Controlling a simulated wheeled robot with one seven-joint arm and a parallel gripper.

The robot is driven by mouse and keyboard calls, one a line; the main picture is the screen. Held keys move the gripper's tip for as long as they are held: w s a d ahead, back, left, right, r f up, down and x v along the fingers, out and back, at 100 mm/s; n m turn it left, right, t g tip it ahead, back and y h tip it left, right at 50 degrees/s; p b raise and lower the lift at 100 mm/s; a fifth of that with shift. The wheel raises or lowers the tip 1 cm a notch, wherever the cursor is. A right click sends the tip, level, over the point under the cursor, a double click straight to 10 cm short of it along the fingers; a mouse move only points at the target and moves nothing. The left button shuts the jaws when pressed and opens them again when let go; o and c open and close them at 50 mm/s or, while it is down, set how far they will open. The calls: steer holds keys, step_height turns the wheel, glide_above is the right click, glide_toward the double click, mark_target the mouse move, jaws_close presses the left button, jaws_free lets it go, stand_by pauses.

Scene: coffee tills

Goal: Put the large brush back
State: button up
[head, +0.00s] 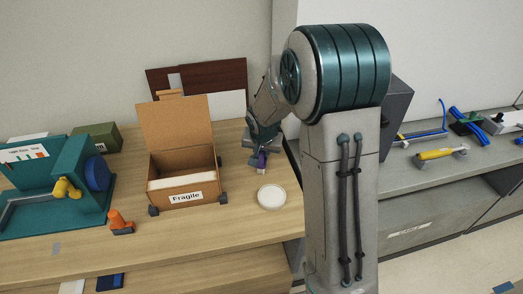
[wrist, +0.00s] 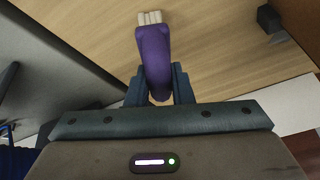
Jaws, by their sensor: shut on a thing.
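A purple-handled brush (wrist: 153,48) with pale bristles at its far end is between the fingers of my gripper (wrist: 159,84) in the wrist view. The gripper is shut on its handle. In the head view my gripper (head: 261,150) is above the wooden table, right of the cardboard box, and the purple handle (head: 261,161) shows below it. My arm hides part of the bench behind. I cannot tell the brush's size against another brush, as I see no other one clearly.
An open cardboard box marked "Fragile" (head: 186,199) stands left of the gripper. A round white dish (head: 271,197) lies on the table (head: 240,222) in front. An orange object (head: 120,222) and a teal machine (head: 75,212) are further left. A grey bench (head: 405,180) holds tools at right.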

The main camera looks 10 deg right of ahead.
steer(key=shift+f, duration=0.2)
steer(key=o, duration=0.9)
steer(key=shift+r, duration=0.15)
steer(key=shift+s+r, duration=0.1)
steer(key=shift+r, duration=0.1)
steer(key=d+b+v, duration=0.1)
steer(key=v, duration=1)
steer(key=s+n, duration=0.1)
steer(key=s, duration=0.6)
steer(key=s+r+n+g, duration=0.1)
steer(key=s+n, duration=0.1)
steer(key=s, duration=0.6)
steer(key=s+n, duration=0.1)
steer(key=s, duration=0.7)
steer(key=shift+s+a+r+n+g+y, duration=0.25)
steer(key=shift+r+n+g+y, duration=0.05)
steer(key=shift+n+y, duration=0.1)
